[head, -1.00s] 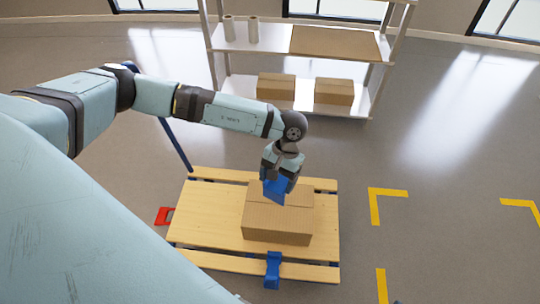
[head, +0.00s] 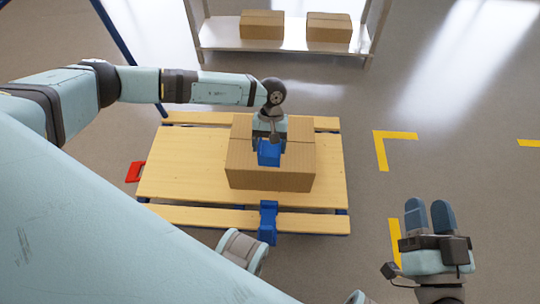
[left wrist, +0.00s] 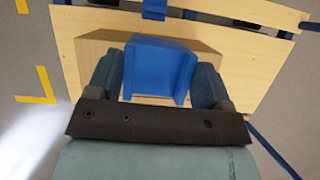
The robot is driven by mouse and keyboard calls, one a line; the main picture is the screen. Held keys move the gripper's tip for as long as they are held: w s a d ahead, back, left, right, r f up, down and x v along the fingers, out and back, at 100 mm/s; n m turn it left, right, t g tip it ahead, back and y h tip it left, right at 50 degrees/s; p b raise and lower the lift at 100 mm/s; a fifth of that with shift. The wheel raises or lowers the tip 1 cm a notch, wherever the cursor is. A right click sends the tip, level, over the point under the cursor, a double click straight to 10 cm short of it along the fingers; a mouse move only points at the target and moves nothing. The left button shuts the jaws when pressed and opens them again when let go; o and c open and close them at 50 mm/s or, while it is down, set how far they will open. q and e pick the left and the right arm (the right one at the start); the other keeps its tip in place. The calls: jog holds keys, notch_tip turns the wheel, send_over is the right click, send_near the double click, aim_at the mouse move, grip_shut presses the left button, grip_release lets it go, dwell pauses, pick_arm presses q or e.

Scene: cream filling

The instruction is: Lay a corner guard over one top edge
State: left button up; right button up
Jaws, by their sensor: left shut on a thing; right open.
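A brown cardboard box (head: 270,178) sits on a wooden pallet-like platform (head: 185,175). My left gripper (head: 269,145) is shut on a blue corner guard (head: 269,154) over the middle of the box top. In the left wrist view the guard (left wrist: 158,68) sits between the two fingers, with the box (left wrist: 95,48) behind it. Whether the guard touches the box I cannot tell. A second blue guard-like piece (head: 268,222) is at the platform's front edge. My right gripper (head: 429,216) is open and empty, off to the right of the platform above the floor.
A shelf (head: 290,46) with two cardboard boxes (head: 262,25) stands at the back. A red piece (head: 135,172) lies left of the platform. Yellow floor marks (head: 381,150) lie on the right, where the floor is clear.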

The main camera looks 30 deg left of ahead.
aim_at(270, 148)
pick_arm(q)
jog(key=f, duration=0.1)
jog(key=f+b, duration=0.2)
jog(key=shift+w+f, duration=0.25)
jog(key=shift+f, duration=0.15)
jog(key=f+b, duration=0.1)
jog(key=f, duration=0.1)
jog(key=f+b, duration=0.2)
jog(key=f, duration=0.1)
jog(key=f+b, duration=0.2)
jog(key=f, duration=0.1)
jog(key=shift+w+a+f, duration=0.25)
jog(key=shift+w, duration=0.1)
jog(key=shift+w+f+b, duration=0.15)
jog(key=shift+f+b, duration=0.1)
jog(key=shift+b, duration=0.3)
jog(key=shift+w+a+f+b, duration=0.1)
jog(key=shift+w+a+b, duration=0.1)
jog(key=shift+w+b, duration=0.15)
pick_arm(e)
notch_tip(270, 148, down, 10)
jog(key=n+g, duration=0.1)
jog(key=g, duration=0.1)
jog(key=shift+a+r+g, duration=0.2)
jog(key=shift+a+g, duration=0.2)
jog(key=shift+w, duration=0.1)
jog(key=shift+f, duration=0.1)
